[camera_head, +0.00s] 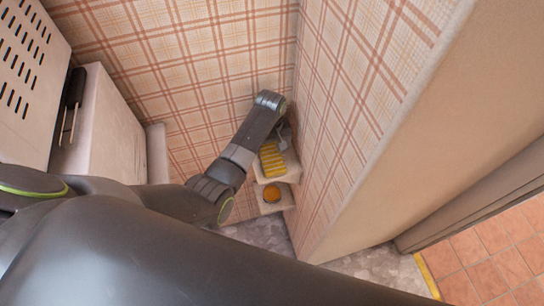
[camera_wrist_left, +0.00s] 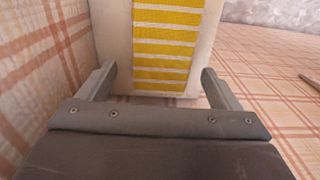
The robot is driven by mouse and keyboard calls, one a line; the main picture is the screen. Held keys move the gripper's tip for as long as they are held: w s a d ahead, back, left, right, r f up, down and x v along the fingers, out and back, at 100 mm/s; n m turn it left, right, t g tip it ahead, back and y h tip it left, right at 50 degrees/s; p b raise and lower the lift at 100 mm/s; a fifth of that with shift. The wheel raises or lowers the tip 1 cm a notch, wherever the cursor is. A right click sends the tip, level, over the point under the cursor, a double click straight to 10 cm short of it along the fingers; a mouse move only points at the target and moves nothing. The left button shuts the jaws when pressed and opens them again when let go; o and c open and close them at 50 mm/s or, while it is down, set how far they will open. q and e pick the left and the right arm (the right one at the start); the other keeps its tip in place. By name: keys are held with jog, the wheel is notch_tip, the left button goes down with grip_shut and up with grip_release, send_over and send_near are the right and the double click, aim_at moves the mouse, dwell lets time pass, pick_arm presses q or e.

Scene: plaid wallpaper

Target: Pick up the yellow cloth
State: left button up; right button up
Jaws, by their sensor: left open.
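The yellow cloth (camera_head: 272,158) has yellow and pale stripes and lies on a small pale shelf in the corner between two plaid walls. In the left wrist view the cloth (camera_wrist_left: 165,48) lies flat on the pale surface, ahead of the fingers and between their lines. My left gripper (camera_head: 284,139) is at the upper right edge of the cloth in the head view. In the left wrist view my left gripper (camera_wrist_left: 158,80) is open, with a finger on each side of the shelf and nothing gripped. My right gripper is not in view.
A lower pale shelf holds a round orange thing (camera_head: 271,194). Plaid walls (camera_head: 345,100) stand close on both sides of the shelves. A white cabinet (camera_head: 105,125) is at the left. A grey stone-like floor (camera_head: 262,235) shows below.

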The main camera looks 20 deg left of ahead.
pick_arm(q)
jog(key=shift+f, duration=1.4)
jog(key=shift+c, duration=0.4)
jog(key=c, duration=1)
